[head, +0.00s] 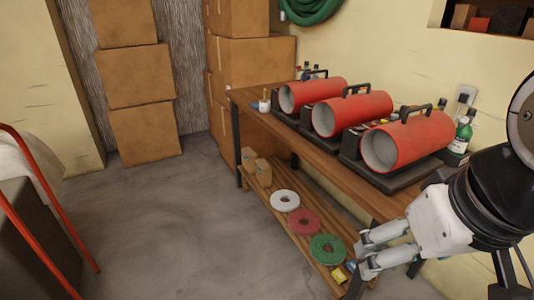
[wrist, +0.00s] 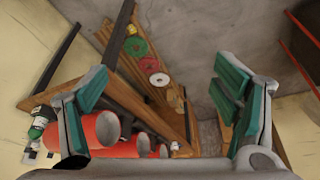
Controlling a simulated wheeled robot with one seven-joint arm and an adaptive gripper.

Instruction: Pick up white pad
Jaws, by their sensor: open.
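The white pad (head: 284,200) is a round disc with a hole in its middle. It lies flat on the low slatted shelf under the bench, beside the red pad (head: 304,223) and the green pad (head: 327,249). In the wrist view the white pad (wrist: 159,79) lies beyond the red one, between my fingers in the picture but well away from them. My gripper (head: 364,255) is open and empty, at the front right of the bench, with the green pad nearest to it. In the wrist view my gripper (wrist: 160,100) has its teal finger pads wide apart.
The wooden bench (head: 248,97) carries several red cylindrical machines (head: 405,140) and bottles. Small brown boxes (head: 262,173) stand on the low shelf past the white pad. Stacked cartons (head: 143,133) stand at the back. The grey floor (head: 180,220) left of the bench is clear.

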